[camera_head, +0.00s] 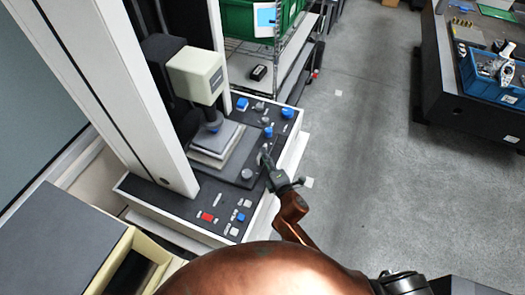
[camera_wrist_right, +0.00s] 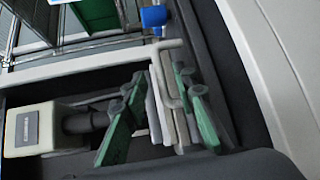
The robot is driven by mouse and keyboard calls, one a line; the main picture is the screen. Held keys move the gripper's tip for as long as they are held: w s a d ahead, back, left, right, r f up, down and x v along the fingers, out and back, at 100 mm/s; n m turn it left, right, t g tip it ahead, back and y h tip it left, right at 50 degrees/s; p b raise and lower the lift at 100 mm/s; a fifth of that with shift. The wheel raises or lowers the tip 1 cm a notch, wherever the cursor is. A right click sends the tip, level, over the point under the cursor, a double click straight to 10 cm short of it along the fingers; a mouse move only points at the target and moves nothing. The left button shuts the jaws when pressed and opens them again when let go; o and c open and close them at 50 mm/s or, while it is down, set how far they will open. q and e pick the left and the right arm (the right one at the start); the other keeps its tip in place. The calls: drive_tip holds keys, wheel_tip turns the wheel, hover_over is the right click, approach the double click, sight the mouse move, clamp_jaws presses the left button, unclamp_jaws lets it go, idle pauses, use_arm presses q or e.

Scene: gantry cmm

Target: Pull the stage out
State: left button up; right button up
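The stage (camera_head: 208,158) is a stack of light grey and dark square plates on the dark machine bed, under the cream probe head (camera_head: 195,77). In the right wrist view, the stage plates (camera_wrist_right: 154,108) show edge-on behind the fingers. A pale bent bar handle (camera_wrist_right: 159,72) stands in front of them. My right gripper (camera_head: 264,160) reaches over the bed's right side, beside the stage. In the wrist view, the green fingers of my right gripper (camera_wrist_right: 162,80) are apart, with the handle between them; I cannot tell whether they touch it. My left gripper is not in view.
Blue, grey and red knobs and buttons line the bed's front panel (camera_head: 226,214). A white gantry column (camera_head: 150,100) stands left of the stage. A wire shelf with a green bin (camera_head: 240,18) is behind. Grey floor (camera_head: 370,130) is free at right; a blue crate (camera_head: 480,85) sits farther off.

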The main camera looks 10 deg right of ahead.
drive_tip(key=shift+x, duration=1.9)
drive_tip(key=shift+c, duration=0.4)
clamp_jaws()
drive_tip(key=shift+d, duration=0.1)
